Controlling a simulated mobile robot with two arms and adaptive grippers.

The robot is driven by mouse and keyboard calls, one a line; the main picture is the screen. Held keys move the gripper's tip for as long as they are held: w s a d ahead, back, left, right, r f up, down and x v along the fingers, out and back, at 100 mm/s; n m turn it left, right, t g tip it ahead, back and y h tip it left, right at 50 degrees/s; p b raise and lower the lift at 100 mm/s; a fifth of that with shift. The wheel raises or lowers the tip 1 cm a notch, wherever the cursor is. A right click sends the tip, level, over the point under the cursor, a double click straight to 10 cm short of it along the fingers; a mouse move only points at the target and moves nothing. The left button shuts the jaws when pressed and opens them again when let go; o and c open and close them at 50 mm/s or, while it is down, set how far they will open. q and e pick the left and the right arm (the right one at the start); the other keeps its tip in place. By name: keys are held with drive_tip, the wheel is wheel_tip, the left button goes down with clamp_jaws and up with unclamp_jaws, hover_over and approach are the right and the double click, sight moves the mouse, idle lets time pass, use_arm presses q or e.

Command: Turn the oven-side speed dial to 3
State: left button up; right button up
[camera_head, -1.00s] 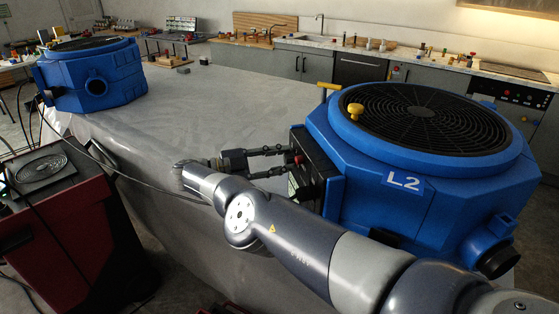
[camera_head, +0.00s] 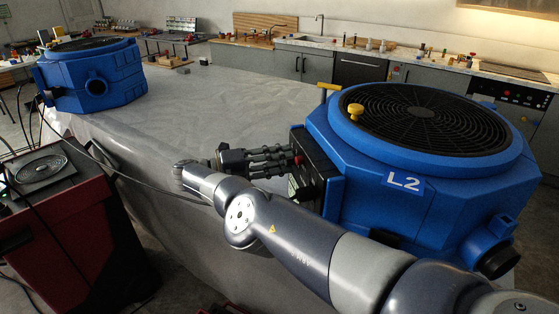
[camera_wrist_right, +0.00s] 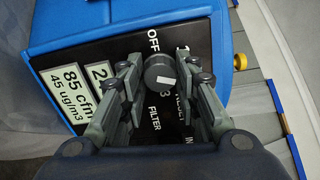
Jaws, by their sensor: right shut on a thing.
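The blue L2 unit (camera_head: 450,212) stands on the right of the table, on the oven's side, with its dark control panel (camera_head: 318,172) facing left. In the right wrist view, a round dark dial (camera_wrist_right: 160,72) with a white mark sits on the panel (camera_wrist_right: 100,52) among the labels OFF, 1, 3, FILTER and RESET. The mark lies on the dial's lower half, slightly tilted. My right gripper (camera_wrist_right: 160,80) is shut on the dial, a finger on each side, hiding parts of the labels. In the head view this gripper (camera_head: 290,158) reaches the panel from the left. My left gripper is out of view.
A second blue unit (camera_head: 92,78) stands at the table's far left. A red cabinet (camera_head: 60,240) stands at the left; the oven (camera_head: 522,97) is at the back right.

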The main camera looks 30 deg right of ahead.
drive_tip(key=m, duration=1.3)
drive_tip(key=shift+d+r, duration=0.1)
drive_tip(key=shift+r, duration=0.05)
drive_tip(key=shift+m, duration=0.4)
drive_tip(key=o, duration=1.1)
drive_tip(key=shift+c, duration=0.2)
drive_tip(key=shift+d, duration=0.15)
